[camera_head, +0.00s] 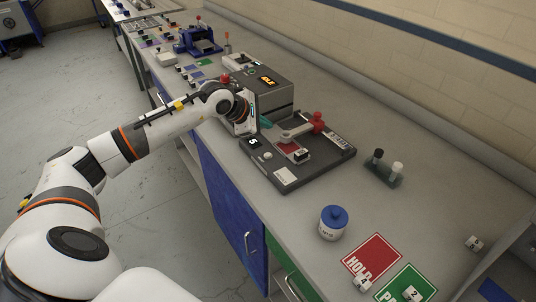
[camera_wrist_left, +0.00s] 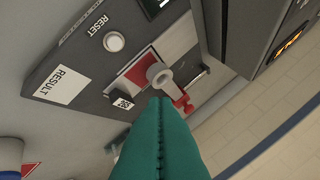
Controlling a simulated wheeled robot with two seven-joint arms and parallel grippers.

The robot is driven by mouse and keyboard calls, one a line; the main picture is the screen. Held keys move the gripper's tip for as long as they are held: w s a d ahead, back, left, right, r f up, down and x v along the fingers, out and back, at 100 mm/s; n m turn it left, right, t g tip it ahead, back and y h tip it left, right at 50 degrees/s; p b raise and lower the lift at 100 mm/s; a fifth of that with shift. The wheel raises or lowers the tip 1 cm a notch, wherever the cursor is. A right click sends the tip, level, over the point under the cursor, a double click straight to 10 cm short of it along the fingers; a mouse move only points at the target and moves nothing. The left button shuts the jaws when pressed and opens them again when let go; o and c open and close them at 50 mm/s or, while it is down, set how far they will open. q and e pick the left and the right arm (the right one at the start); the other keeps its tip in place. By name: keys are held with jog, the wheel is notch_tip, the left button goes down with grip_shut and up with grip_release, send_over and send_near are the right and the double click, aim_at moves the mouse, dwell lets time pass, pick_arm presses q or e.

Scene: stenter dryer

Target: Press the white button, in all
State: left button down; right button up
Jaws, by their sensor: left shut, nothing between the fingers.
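The white button (camera_head: 267,155) is a small round knob on the dark grey base plate (camera_head: 318,165) of a bench device. In the left wrist view the white button (camera_wrist_left: 113,41) sits beside the word RESET, at upper left. My left gripper (camera_head: 266,122) is above the device's rear left part, apart from the button. Its teal fingers (camera_wrist_left: 158,104) are shut with nothing between them. In the wrist view they point toward the red pad and the grey lever (camera_wrist_left: 160,76), with the button off to their upper left. My right gripper is not in view.
The lever with a red knob (camera_head: 318,120) stands on the same device. A dark box with an orange display (camera_head: 267,81) is behind it. A blue-lidded jar (camera_head: 333,222), a red HOLD card (camera_head: 372,258) and a green card (camera_head: 408,284) lie nearer on the bench.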

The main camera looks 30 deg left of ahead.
aim_at(268, 155)
pick_arm(q)
notch_tip(268, 155, down, 8)
jog(key=b, duration=0.4)
jog(key=shift+r, duration=0.15)
jog(key=shift+f+b, duration=0.4)
jog(key=shift+f, duration=0.1)
jog(key=shift+r, duration=0.1)
dwell(1.3)
jog(key=shift+f+b, duration=0.45)
jog(key=shift+b, duration=0.1)
jog(key=shift+f+b, duration=0.5)
jog(key=shift+b, duration=0.05)
dwell(0.5)
jog(key=shift+r, duration=0.1)
jog(key=shift+r+p, duration=0.35)
jog(key=shift+r, duration=0.45)
